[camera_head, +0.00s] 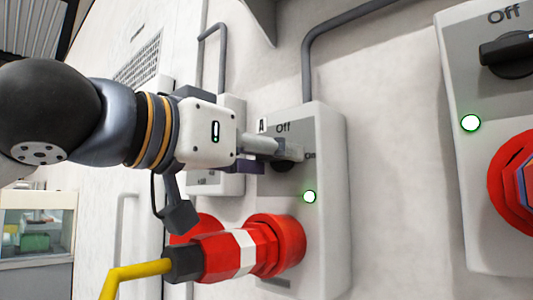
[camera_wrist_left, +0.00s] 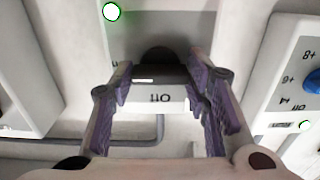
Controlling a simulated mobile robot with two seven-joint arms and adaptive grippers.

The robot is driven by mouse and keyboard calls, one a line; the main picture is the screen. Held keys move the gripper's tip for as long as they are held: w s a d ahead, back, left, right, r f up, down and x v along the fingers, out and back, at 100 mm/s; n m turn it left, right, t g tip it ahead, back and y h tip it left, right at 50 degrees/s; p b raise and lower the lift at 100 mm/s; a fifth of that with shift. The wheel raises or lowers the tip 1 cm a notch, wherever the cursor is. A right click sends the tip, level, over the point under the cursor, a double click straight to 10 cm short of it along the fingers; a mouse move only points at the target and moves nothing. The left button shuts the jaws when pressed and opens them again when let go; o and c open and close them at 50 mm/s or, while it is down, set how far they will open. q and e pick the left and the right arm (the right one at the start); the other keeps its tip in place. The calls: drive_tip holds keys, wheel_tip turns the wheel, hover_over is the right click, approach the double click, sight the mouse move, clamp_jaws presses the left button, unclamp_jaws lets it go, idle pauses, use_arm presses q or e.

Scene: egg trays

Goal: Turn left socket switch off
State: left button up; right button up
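The left socket (camera_head: 331,225) is a grey-white wall box with a dark rotary switch (camera_head: 283,164), an "Off" label above it and a lit green lamp (camera_head: 309,196). My left gripper (camera_head: 285,150) is at this switch and hides most of it. In the left wrist view the picture is upside down; the purple-padded fingers (camera_wrist_left: 160,88) stand apart, one on each side of the dark switch (camera_wrist_left: 158,62). I cannot tell whether the pads touch it. The lamp (camera_wrist_left: 111,11) shows there too. My right gripper is not in view.
A red plug (camera_head: 225,255) with a yellow cable (camera_head: 135,270) sits in the left socket below my gripper. Another socket box (camera_head: 458,200) with a dark switch (camera_head: 505,52) and lit green lamp (camera_head: 470,123) is at the right. A grey conduit (camera_head: 307,60) runs above.

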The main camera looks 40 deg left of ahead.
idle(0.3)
use_arm(q)
drive_tip(key=n+b, duration=0.1)
drive_tip(key=n, duration=0.3)
drive_tip(key=shift+f, duration=0.1)
drive_tip(key=n+b, duration=0.1)
drive_tip(key=n, duration=0.3)
drive_tip(key=shift+n, duration=0.3)
drive_tip(key=n+b, duration=0.2)
drive_tip(key=n, duration=0.2)
drive_tip(key=shift+n, duration=0.3)
drive_tip(key=shift+n+b, duration=0.95)
drive_tip(key=shift+n, duration=1.35)
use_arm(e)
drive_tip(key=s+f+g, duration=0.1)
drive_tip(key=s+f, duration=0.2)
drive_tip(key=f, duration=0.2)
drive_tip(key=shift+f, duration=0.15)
use_arm(q)
drive_tip(key=o, duration=1.2)
drive_tip(key=shift+c, duration=0.2)
